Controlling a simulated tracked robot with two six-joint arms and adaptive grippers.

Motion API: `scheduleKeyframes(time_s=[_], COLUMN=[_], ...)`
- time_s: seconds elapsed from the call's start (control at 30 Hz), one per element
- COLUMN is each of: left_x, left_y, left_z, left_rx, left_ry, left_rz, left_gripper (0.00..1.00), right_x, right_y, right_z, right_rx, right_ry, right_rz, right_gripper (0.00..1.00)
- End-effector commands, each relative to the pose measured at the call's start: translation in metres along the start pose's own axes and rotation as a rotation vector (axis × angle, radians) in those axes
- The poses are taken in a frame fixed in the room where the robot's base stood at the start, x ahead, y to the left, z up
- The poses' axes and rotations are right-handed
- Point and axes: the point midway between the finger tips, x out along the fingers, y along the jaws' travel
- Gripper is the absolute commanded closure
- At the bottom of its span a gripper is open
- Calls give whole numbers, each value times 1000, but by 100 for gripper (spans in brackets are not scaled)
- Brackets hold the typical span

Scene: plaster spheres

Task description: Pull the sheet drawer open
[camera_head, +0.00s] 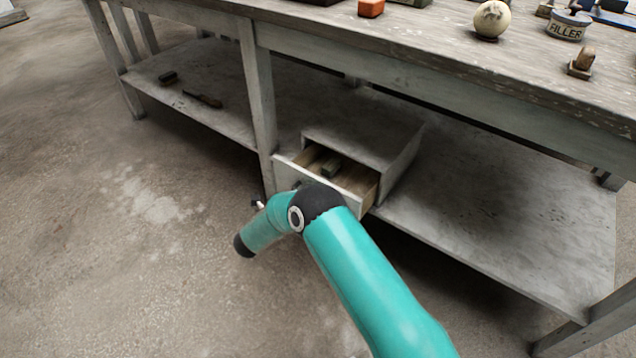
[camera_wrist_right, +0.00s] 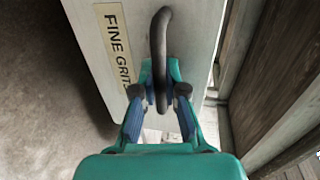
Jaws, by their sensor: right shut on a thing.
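The sheet drawer (camera_head: 285,174) stands partly open in its grey case on the lower shelf of the bench, and its inside shows from above. In the right wrist view its pale front (camera_wrist_right: 200,32) carries a "FINE GRIT" label and a dark bar handle (camera_wrist_right: 160,30). My right gripper (camera_wrist_right: 161,76) is shut on this handle, one finger on each side. In the head view my right arm hides part of the drawer front, the handle and the gripper. My left gripper is not in view.
A bench leg (camera_head: 257,100) stands just left of the drawer case. The bench top (camera_head: 430,45) overhangs the lower shelf and bears a sphere (camera_head: 492,18) and a filler tin (camera_head: 568,27). The floor in front is clear.

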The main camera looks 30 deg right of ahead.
Motion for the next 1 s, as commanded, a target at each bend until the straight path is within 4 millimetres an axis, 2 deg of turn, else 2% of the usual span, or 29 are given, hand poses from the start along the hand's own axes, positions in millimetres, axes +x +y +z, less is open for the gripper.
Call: scheduleKeyframes(time_s=[0.03,0.2,0.4,0.6,0.9,0.93,1.0], left_x=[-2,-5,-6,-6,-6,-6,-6], left_y=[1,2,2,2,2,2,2], left_z=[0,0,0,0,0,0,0], left_rx=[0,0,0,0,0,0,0], left_ry=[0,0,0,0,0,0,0], left_rz=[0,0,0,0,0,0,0], left_gripper=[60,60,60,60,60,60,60], right_x=[-14,-46,-70,-78,-78,-78,-78], right_y=[5,12,18,20,21,21,21], right_z=[1,0,0,0,0,0,0], right_rx=[-7,-7,-5,-5,-5,-5,-5], right_ry=[-7,-5,-2,0,0,0,1], right_rz=[6,5,6,6,7,7,7], right_gripper=[100,100,100,100,100,86,74])
